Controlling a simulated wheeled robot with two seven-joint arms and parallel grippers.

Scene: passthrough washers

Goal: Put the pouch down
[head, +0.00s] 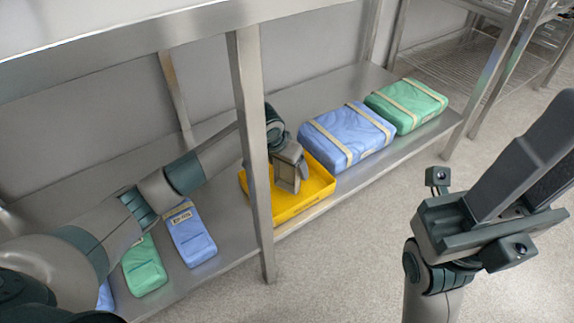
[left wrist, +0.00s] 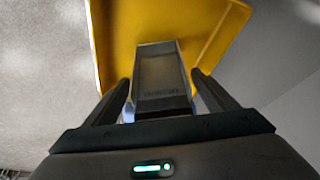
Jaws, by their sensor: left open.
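My left gripper (head: 287,172) is over the yellow tray (head: 313,196) on the lower shelf, its jaws open. In the left wrist view a grey, flat, pouch-like thing (left wrist: 157,78) with faint print lies between the two fingers, with the yellow tray (left wrist: 108,50) behind it. I cannot tell whether it rests on the tray floor or touches the fingers. In the head view the gripper hides most of it. My right gripper (head: 480,215) is in front of the shelf, over the floor; whether its jaws are open is unclear.
A blue pack (head: 348,137) and a green pack (head: 406,103), both strapped, stand right of the tray. A blue pouch (head: 190,236) and a green pouch (head: 143,267) lie to the left. A steel post (head: 251,150) stands close in front of my left arm.

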